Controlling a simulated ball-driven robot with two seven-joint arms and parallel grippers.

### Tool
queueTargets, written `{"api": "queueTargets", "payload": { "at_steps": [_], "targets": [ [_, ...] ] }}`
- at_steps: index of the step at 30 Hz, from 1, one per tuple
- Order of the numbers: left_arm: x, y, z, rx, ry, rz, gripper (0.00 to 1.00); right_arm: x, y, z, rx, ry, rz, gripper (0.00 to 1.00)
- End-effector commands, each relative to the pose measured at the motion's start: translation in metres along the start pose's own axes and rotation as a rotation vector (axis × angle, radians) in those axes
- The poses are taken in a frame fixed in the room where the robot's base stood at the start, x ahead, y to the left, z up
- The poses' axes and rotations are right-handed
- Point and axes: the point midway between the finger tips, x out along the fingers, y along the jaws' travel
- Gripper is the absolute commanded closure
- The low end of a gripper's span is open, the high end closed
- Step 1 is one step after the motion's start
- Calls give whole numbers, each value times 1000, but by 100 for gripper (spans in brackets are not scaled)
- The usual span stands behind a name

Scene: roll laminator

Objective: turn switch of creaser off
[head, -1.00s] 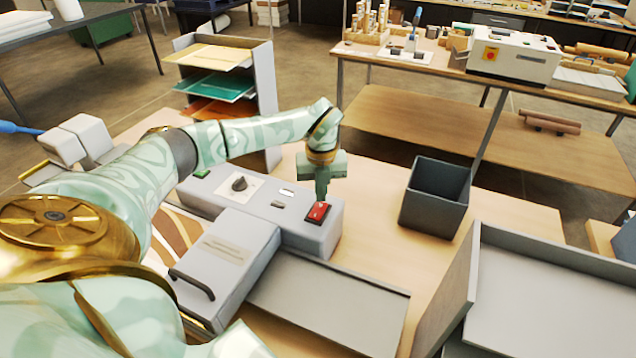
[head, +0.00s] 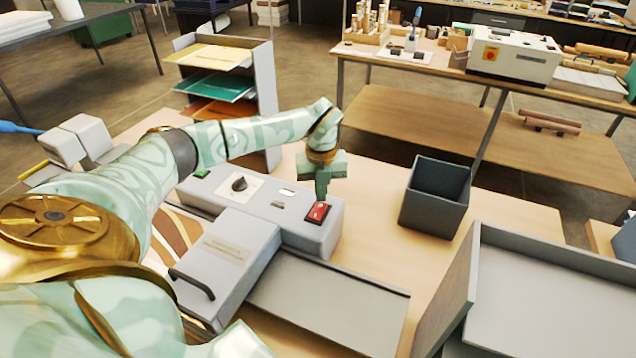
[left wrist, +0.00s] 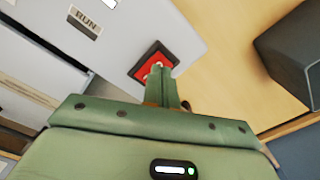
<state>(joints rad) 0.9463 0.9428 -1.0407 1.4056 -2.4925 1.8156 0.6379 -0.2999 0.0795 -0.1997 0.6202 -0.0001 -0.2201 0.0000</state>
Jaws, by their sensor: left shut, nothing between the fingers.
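The creaser (head: 268,212) is a grey machine on the wooden table, with a black knob (head: 239,184) and a green button (head: 201,173) on its top. Its red switch (head: 318,211) sits in a black frame at the right end; it also shows in the left wrist view (left wrist: 152,67). My left gripper (head: 321,197) is shut and empty, pointing down at the switch's far edge. In the left wrist view my fingertips (left wrist: 158,68) overlap the red switch; whether they touch it I cannot tell. My right gripper is not in view.
A dark open bin (head: 434,198) stands right of the creaser. A paper rack (head: 262,90) stands behind it. A grey tray (head: 550,290) is at the front right. The table between creaser and bin is clear.

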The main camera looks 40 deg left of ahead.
Motion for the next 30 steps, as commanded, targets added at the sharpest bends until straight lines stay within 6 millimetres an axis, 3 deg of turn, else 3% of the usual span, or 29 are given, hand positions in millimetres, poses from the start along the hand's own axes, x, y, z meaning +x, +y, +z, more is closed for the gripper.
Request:
{"api": "queueTargets", "payload": {
  "at_steps": [30],
  "targets": [
    [10, 0, 0, 0, 1, 1, 100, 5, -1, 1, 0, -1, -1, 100]
  ]
}}
